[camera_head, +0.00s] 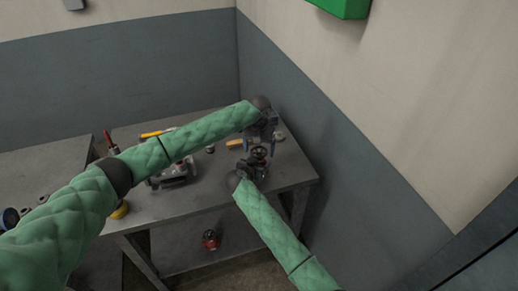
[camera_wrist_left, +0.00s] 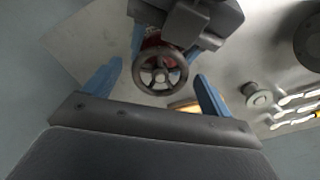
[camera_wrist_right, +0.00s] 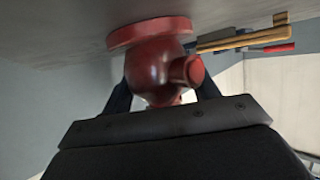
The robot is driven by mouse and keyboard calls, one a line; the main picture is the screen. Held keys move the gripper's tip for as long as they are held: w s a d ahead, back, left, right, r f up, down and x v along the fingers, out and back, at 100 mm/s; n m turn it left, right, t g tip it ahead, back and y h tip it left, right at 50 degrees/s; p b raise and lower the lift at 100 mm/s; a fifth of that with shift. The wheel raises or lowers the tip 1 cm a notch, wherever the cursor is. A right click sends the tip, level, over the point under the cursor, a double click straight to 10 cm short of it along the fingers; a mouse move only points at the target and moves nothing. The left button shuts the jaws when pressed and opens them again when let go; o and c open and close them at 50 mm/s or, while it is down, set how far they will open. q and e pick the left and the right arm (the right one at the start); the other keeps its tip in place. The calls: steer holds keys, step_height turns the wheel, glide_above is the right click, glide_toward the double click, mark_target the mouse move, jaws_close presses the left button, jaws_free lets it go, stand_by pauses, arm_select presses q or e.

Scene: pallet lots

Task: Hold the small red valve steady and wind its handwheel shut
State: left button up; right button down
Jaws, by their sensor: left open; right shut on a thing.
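The small red valve stands at the right end of the bench; its dark handwheel (camera_head: 259,152) shows in the head view, its red body mostly hidden by my grippers. In the right wrist view the red valve body (camera_wrist_right: 158,72) sits between the fingers of my right gripper (camera_wrist_right: 162,95), which is shut on it. In the left wrist view the spoked handwheel (camera_wrist_left: 160,72) lies between the spread fingers of my left gripper (camera_wrist_left: 155,85), with a gap on both sides. My left gripper (camera_head: 261,143) is open above the valve; my right gripper (camera_head: 253,168) is low beside it.
The grey bench (camera_head: 205,208) carries a wooden-handled tool (camera_head: 238,144), a yellow-handled tool (camera_head: 152,134) and a grey device (camera_head: 175,174). Another red valve-like thing (camera_head: 210,240) is on the lower shelf. A wall (camera_head: 330,150) rises close at the right.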

arm_select(q)
steer(key=c, duration=1)
steer(key=m, duration=0.5)
steer(key=shift+f+m, duration=0.1)
steer(key=shift+m, duration=0.2)
steer(key=m, duration=0.5)
steer(key=shift+m, duration=0.3)
steer(key=o, duration=1)
